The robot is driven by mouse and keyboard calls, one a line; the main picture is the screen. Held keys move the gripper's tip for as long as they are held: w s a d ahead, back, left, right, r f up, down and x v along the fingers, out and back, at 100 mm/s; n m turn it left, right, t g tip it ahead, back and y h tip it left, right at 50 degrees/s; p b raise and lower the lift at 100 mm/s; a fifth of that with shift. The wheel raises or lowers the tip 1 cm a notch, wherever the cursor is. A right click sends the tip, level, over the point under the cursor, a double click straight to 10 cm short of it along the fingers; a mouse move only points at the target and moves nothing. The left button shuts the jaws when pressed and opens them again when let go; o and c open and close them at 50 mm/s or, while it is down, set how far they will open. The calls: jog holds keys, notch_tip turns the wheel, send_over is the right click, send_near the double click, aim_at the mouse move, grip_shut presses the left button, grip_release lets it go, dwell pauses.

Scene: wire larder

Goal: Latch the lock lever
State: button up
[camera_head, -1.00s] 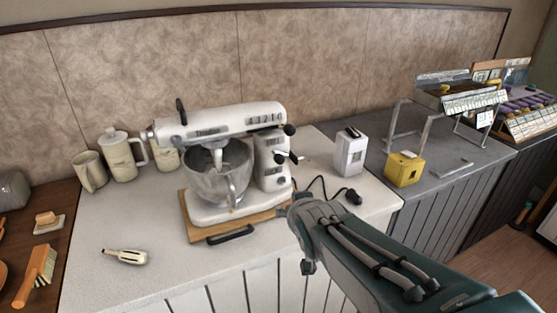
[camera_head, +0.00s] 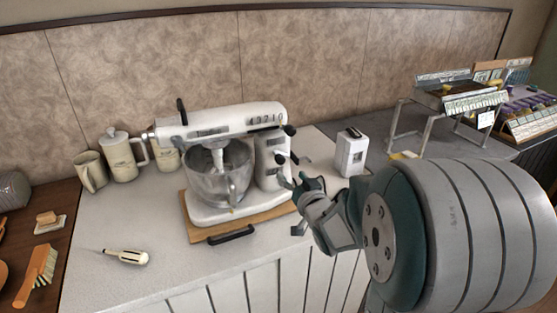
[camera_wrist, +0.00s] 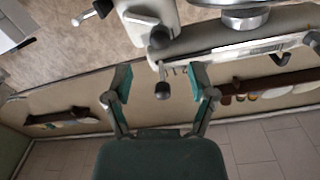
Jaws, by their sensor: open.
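A white stand mixer (camera_head: 225,118) with a steel bowl (camera_head: 217,175) stands on a wooden board (camera_head: 212,234). Black-knobbed levers stick out on the right side of its head and column, an upper one (camera_head: 289,130) and a lower one (camera_head: 294,158). I cannot tell for certain which is the lock lever. My gripper (camera_head: 296,190) is just right of the mixer's column, below the lower knob. In the wrist view my gripper (camera_wrist: 160,82) is open and empty, and a dark knob on a short rod (camera_wrist: 163,89) shows between its spread fingers. Contact is not visible.
A white box-shaped appliance (camera_head: 351,153) stands right of the mixer. A cream-handled tool (camera_head: 128,257) lies on the counter in front. A wire rack (camera_head: 425,120) stands on the grey counter. The counter's front left is mostly clear.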

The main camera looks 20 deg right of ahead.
aim_at(281, 163)
jog(key=w, duration=0.8)
jog(key=shift+w, duration=0.1)
grip_shut()
